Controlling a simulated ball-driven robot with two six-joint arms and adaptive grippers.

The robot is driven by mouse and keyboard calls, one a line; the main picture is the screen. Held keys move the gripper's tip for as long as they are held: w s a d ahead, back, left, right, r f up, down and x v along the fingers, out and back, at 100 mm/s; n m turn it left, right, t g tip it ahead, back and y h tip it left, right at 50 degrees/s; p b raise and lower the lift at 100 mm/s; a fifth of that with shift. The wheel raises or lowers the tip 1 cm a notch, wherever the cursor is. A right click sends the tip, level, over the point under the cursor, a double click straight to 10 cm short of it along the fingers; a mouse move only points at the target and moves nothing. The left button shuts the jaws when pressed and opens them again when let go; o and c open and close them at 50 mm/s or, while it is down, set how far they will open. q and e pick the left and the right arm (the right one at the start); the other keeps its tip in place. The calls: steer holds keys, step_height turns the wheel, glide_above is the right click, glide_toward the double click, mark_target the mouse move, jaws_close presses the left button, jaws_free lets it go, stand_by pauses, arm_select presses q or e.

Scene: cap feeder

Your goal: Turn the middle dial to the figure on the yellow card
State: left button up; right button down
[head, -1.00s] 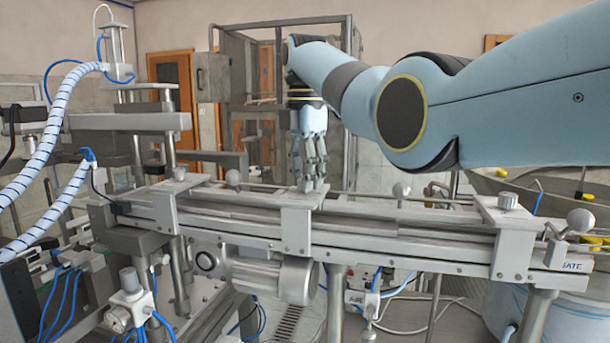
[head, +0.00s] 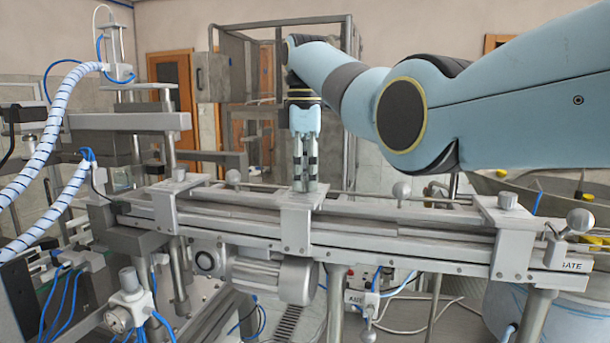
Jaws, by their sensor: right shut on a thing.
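My right gripper (head: 306,187) points straight down over the middle bracket (head: 296,228) of the grey rail. Its fingers are shut on the middle dial, which they hide; I cannot read its figure or pointer. A small grey dial (head: 178,174) sits on the left bracket, and another (head: 507,200) sits on the right bracket. I cannot make out a yellow card in this view. My left gripper is not in view.
A thin rod with ball-ended knobs (head: 401,190) runs along the back of the rail. A ball-ended lever (head: 580,220) stands at the right end. Ribbed white hoses (head: 46,137) and a press frame (head: 130,122) crowd the left.

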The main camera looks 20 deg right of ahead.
steer(key=m, duration=0.4)
steer(key=shift+m, duration=0.3)
steer(key=m, duration=0.3)
steer(key=shift+m, duration=0.3)
steer(key=m, duration=1.3)
steer(key=shift+a+m, duration=0.1)
steer(key=shift+m, duration=0.2)
steer(key=m, duration=0.5)
steer(key=shift+m, duration=0.4)
steer(key=c, duration=1)
jaws_free()
steer(key=shift+c, duration=0.2)
